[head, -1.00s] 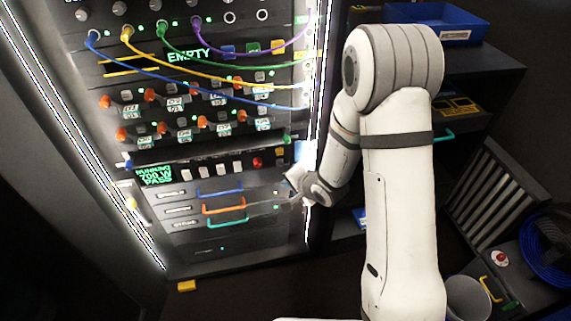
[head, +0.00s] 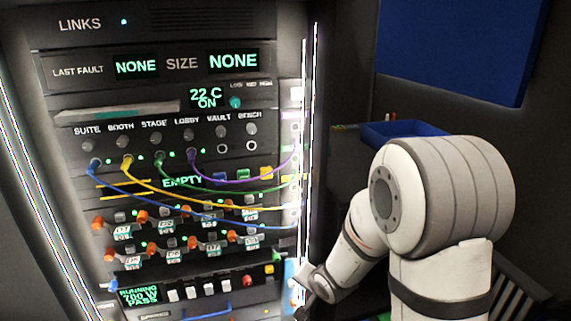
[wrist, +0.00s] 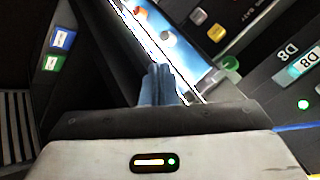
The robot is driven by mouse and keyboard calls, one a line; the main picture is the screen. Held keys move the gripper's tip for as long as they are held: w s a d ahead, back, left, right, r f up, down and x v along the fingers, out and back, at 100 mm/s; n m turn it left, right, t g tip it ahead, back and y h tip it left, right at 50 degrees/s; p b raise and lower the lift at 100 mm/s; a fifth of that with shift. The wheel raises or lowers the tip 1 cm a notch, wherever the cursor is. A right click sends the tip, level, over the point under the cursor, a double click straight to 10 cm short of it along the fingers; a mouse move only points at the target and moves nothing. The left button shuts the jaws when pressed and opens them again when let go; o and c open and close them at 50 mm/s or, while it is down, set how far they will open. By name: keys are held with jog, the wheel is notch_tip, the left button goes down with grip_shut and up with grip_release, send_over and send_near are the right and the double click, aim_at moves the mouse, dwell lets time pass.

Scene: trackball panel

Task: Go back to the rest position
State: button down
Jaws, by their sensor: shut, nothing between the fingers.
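My gripper shows in the wrist view (wrist: 159,75) with its two blue-grey fingers pressed together and nothing between them. The fingertips lie over or near a lit edge strip of the equipment rack; I cannot tell if they touch it. In the head view my arm stands at the right, with its wrist low beside the right edge of the rack (head: 165,22). The fingers are hard to make out there. The rack's running display (head: 139,294) reads 700 W PASS.
Blue, yellow, green and purple cables (head: 215,187) hang across the rack front, left of my arm. A blue tray (head: 400,133) sits on a shelf behind my arm. A large blue panel (head: 450,45) is on the back wall. Open dark space lies between rack and shelf.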

jog(key=s+d+r+n+g+h+p, duration=0.1)
jog(key=s+d+r+h+p, duration=0.1)
jog(key=s+d+r, duration=0.4)
jog(key=s+d+r+n+g+h+p, duration=0.1)
jog(key=s+d+r+p, duration=0.15)
jog(key=r, duration=0.55)
jog(key=s+r+n+g+p, duration=0.2)
jog(key=s+r, duration=0.6)
jog(key=s, duration=0.6)
jog(key=shift+s+d+r+n+g, duration=0.2)
jog(key=shift+s+d+n+g, duration=0.25)
jog(key=shift+n, duration=0.45)
jog(key=shift+w, duration=0.15)
